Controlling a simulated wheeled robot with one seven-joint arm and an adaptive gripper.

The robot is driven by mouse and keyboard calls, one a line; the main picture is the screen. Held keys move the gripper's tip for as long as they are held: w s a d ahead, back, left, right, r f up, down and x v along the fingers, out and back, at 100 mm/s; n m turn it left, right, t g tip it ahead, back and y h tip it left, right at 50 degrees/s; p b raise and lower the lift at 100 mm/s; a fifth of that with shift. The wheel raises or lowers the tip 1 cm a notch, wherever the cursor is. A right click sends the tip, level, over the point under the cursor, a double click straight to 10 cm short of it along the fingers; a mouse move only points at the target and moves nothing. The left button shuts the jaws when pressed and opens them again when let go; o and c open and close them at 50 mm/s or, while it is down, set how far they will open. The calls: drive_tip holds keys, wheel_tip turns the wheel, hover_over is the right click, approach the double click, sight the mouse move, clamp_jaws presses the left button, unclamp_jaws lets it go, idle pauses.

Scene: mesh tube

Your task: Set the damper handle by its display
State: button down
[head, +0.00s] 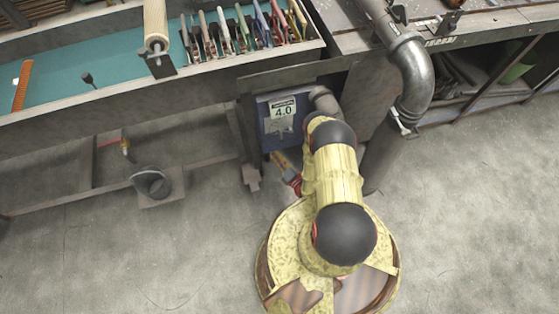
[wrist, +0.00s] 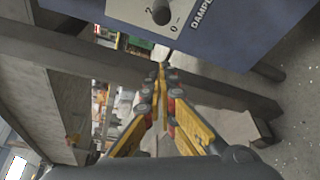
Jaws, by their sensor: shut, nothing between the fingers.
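A blue-grey damper box (head: 270,130) is fixed under the bench in the head view. Its display (head: 283,108) reads 4.0. In the wrist view the box (wrist: 225,30) fills the top right, with part of the word "DAMPER" and the marks 2 and 0. A dark rounded knob, seemingly the end of the damper handle (wrist: 161,12), shows at the top edge beside the 2; the rest is cut off. My gripper (wrist: 162,68) is shut and empty, its tips below the knob in the picture and apart from it. In the head view my arm partly hides it.
A grey metal beam (wrist: 90,55) runs behind my fingertips. A large grey pipe (head: 415,75) stands right of the box. The teal-topped bench (head: 130,62) with a row of coloured-handled tools is above left. A dark round fitting (head: 150,183) stands low at left. Open floor lies in front.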

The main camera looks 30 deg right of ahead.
drive_tip(key=shift+w+d+r+b, duration=0.25)
drive_tip(key=shift+w+d+b, duration=0.1)
drive_tip(key=shift+w+d, duration=0.6)
drive_tip(key=shift+w+d+r+b, duration=0.25)
drive_tip(key=shift+w+d, duration=0.45)
drive_tip(key=shift+w, duration=0.35)
drive_tip(key=shift+d, duration=0.1)
drive_tip(key=shift+s+d+r+m+b, duration=0.15)
drive_tip(key=shift+d+r+m+b, duration=0.15)
drive_tip(key=shift+d+r+b, duration=0.15)
drive_tip(key=shift+a+f, duration=0.1)
drive_tip(key=shift+f, duration=0.05)
